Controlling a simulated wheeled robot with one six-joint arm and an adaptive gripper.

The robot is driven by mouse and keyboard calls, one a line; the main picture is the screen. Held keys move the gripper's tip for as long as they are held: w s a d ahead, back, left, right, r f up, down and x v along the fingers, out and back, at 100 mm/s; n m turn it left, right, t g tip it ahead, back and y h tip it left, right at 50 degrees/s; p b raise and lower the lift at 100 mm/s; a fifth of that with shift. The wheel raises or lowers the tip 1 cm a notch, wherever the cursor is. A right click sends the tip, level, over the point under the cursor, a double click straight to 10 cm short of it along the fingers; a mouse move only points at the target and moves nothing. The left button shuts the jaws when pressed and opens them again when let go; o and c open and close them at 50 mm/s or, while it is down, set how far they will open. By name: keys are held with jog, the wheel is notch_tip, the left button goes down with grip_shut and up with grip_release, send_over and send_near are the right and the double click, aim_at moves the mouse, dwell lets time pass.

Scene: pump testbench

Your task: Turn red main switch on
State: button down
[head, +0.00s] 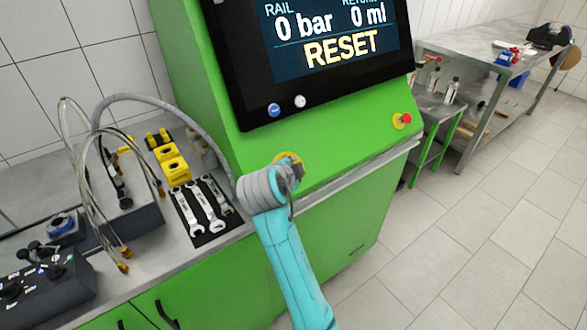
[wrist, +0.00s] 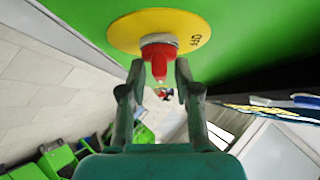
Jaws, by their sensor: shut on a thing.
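The red main switch (wrist: 159,58) sits on a round yellow plate (wrist: 125,32) on the green panel. Part of the plate's lettering, reading "OFF", shows at its right side in the wrist view. My gripper (wrist: 159,72) has one finger on each side of the red knob and is shut on it. In the head view my gripper (head: 291,172) is at the panel's sloped front, and only an edge of the yellow plate (head: 287,157) shows behind it. The red knob is hidden there.
The screen (head: 335,45) above reads 0 bar, 0 ml and RESET. A red button on yellow (head: 404,120) is right on the same panel. Wrenches (head: 205,205), a yellow block (head: 174,167) and hoses (head: 85,150) lie left. The floor at right is clear.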

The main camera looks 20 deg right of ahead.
jog(key=shift+f, duration=0.15)
jog(key=c, duration=1.2)
grip_release()
jog(key=shift+a, duration=0.1)
jog(key=shift+o, duration=0.2)
jog(key=v, duration=1.2)
